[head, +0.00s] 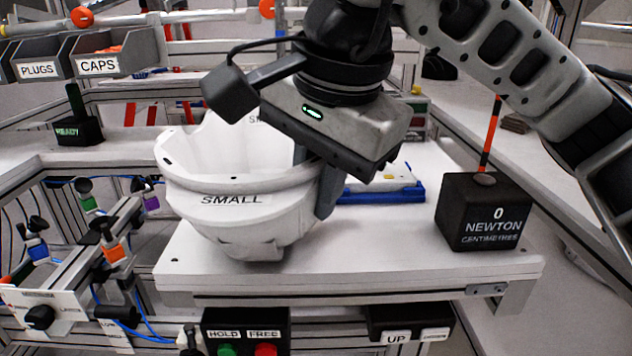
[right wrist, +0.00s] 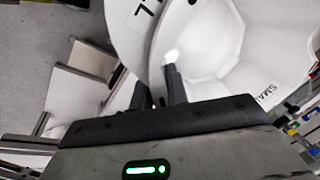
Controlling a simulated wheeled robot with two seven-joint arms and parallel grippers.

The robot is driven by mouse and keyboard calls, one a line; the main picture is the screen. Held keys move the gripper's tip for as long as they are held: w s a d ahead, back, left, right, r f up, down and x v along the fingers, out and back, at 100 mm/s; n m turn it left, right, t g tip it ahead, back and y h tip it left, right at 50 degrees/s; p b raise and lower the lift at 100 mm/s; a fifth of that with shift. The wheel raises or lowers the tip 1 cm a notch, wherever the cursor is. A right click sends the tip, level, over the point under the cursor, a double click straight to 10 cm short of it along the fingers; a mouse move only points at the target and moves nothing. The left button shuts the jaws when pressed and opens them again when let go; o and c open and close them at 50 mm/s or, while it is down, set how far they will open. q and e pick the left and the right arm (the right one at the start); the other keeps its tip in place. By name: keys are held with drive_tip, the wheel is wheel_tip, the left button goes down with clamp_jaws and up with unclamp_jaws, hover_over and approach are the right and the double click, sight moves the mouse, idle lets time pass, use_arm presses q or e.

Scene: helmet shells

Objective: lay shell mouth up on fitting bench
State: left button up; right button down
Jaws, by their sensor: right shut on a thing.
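The white helmet shell (head: 240,210), labelled SMALL, is mouth up at the left part of the white fitting bench (head: 380,265). Its base is at the bench top; I cannot tell whether it bears fully on it. My right gripper (head: 318,190) comes down over the shell's right side and is shut on its wall. In the right wrist view the fingers (right wrist: 158,90) are at the shell's rim, with the white inside of the shell (right wrist: 205,45) to the right. My left gripper is not in view.
A black box (head: 484,212) reading 0 NEWTON CENTIMETRES stands at the bench's right. A blue tray (head: 405,193) lies behind the gripper. HOLD and FREE buttons (head: 246,335) are below the front edge. Clamps (head: 105,235) on a rail stand at the left.

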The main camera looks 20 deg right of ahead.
drive_tip(key=c, duration=1.3)
unclamp_jaws()
drive_tip(key=p+v, duration=0.3)
drive_tip(key=v, duration=1.3)
